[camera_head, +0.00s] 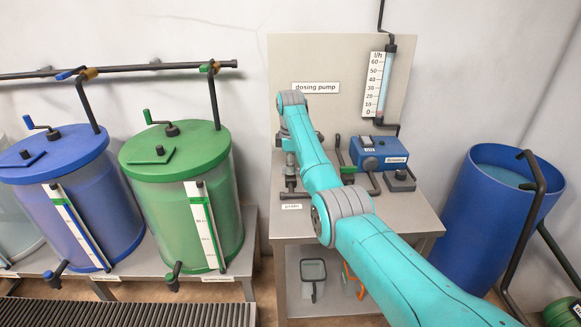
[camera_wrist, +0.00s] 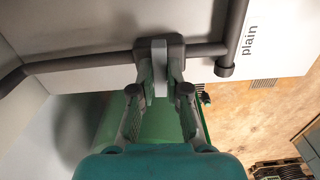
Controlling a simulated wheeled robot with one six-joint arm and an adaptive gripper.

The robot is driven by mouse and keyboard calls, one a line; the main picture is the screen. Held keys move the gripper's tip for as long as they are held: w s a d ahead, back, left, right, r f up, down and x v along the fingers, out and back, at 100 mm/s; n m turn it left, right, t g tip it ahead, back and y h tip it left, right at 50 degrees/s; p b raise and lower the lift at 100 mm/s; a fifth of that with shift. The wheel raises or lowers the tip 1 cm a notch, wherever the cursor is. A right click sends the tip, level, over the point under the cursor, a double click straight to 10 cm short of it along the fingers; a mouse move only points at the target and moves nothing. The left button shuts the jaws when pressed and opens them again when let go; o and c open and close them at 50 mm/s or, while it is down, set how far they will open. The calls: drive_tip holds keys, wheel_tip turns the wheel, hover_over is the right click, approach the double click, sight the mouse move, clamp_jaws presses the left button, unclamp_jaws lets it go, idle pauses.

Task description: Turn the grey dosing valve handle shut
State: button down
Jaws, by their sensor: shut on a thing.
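The grey valve handle (camera_wrist: 159,58) is a light grey bar between my fingertips in the wrist view. My gripper (camera_wrist: 160,75) is shut on it, with one finger on each side. The dark valve body (camera_wrist: 176,48) sits behind the handle on a dark pipe. In the head view my gripper (camera_head: 291,168) points down over the left part of the bench, above the dark pipe (camera_head: 292,195). The handle cannot be made out there, as my gripper and arm cover that spot.
The bench (camera_head: 405,215) carries a blue dosing pump (camera_head: 385,153) to the right of my arm. A flow tube (camera_head: 382,85) hangs on the back panel. A green tank (camera_head: 180,195) stands left, a blue barrel (camera_head: 465,225) right.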

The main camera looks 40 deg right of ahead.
drive_tip(key=shift+n, duration=0.5)
drive_tip(key=c, duration=1.2)
unclamp_jaws()
drive_tip(key=shift+o, duration=0.2)
drive_tip(key=shift+r, duration=0.1)
wheel_tip(320, 180, up, 12)
